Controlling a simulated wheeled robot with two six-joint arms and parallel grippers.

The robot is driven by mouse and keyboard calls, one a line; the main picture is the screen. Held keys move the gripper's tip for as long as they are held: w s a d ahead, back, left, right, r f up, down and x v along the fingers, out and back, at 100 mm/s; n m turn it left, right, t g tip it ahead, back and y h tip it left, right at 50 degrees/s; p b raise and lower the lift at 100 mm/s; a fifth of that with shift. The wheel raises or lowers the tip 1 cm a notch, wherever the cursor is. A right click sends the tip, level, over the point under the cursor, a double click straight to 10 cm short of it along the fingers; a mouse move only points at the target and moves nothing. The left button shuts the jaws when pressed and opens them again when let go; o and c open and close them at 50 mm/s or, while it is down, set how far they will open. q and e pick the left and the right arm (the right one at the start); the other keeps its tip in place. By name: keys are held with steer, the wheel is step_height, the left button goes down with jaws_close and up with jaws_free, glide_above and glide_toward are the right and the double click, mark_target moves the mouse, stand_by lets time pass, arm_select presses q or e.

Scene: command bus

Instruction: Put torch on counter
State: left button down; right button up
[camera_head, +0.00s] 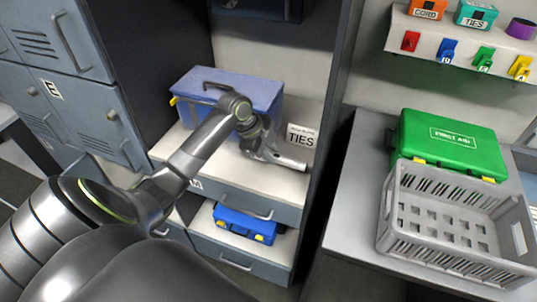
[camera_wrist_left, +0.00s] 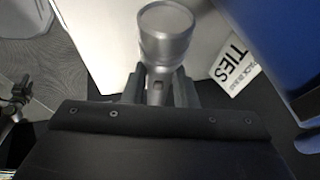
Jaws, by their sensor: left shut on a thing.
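The torch is a grey metal cylinder with a wide round head. In the head view the torch (camera_head: 289,163) lies low over the open locker shelf, pointing right. In the left wrist view the torch (camera_wrist_left: 166,35) stands between the two dark fingers, its head outward. My left gripper (camera_head: 262,150) is shut on the torch's body; it also shows in the left wrist view (camera_wrist_left: 160,88). I cannot tell whether the torch touches the shelf. The grey counter (camera_head: 349,205) stands to the right of the locker. My right gripper is not in view.
A blue case (camera_head: 262,92) stands behind my left gripper on the shelf (camera_head: 220,168), beside a TIES card (camera_head: 300,136). A locker side wall separates shelf and counter. A green first aid case (camera_head: 450,143) and grey crate (camera_head: 455,240) fill much of the counter; its left strip is clear.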

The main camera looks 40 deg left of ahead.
arm_select(q)
step_height(320, 180, down, 2)
steer(key=shift+f, duration=0.45)
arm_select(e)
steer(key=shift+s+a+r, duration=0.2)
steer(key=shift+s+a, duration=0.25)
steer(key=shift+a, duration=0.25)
arm_select(q)
steer(key=shift+f, duration=0.15)
steer(key=c, duration=1.2)
jaws_free()
steer(key=shift+o, duration=0.2)
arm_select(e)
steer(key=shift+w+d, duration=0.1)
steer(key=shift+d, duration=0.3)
